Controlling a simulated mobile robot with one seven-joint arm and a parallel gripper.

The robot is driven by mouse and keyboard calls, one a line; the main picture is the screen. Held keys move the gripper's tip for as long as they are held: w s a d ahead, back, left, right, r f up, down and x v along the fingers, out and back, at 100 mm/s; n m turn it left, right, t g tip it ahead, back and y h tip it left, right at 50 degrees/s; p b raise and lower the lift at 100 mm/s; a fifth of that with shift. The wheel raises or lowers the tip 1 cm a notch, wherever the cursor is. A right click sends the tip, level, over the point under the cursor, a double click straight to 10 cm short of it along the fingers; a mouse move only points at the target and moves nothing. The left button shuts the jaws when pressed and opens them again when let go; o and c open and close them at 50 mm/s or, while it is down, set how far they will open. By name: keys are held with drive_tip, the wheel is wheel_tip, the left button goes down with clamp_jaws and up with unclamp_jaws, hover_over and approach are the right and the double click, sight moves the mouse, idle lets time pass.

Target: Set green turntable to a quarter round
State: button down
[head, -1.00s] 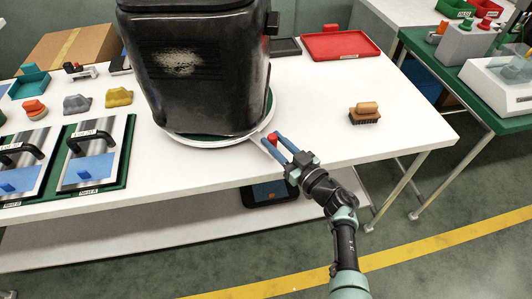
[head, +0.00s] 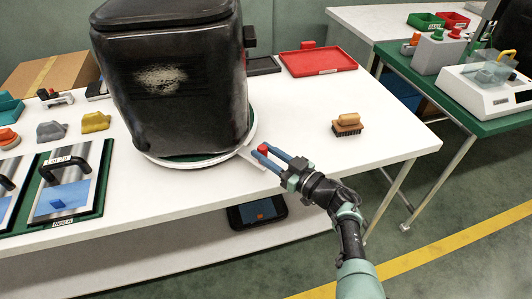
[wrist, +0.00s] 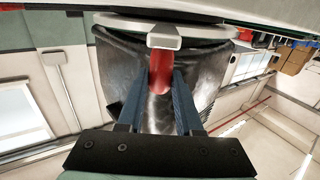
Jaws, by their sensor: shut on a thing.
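The green turntable (head: 196,158) with a pale rim lies on the white table, mostly hidden under a large black bin (head: 175,100). A pale arm (head: 246,154) sticks out from its right side and carries a red knob (head: 263,148). My gripper (head: 264,153) reaches in from the right with its blue fingers on either side of the knob, shut on it. In the wrist view the red knob (wrist: 160,72) sits between the two fingers, under the pale arm's end (wrist: 150,32).
A wooden brush (head: 347,124) stands on the table right of my gripper. A red tray (head: 318,61) lies behind. The table's front edge runs beneath my arm.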

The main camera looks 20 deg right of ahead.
drive_tip(key=c, duration=0.6)
unclamp_jaws()
drive_tip(key=shift+w+a, duration=0.1)
drive_tip(key=shift+s+d+r, duration=0.1)
drive_tip(key=shift+s+d, duration=0.15)
drive_tip(key=shift+s, duration=0.1)
drive_tip(key=p+v, duration=0.4)
drive_tip(key=v, duration=0.8)
drive_tip(key=shift+s+p, duration=0.1)
drive_tip(key=shift+p, duration=0.2)
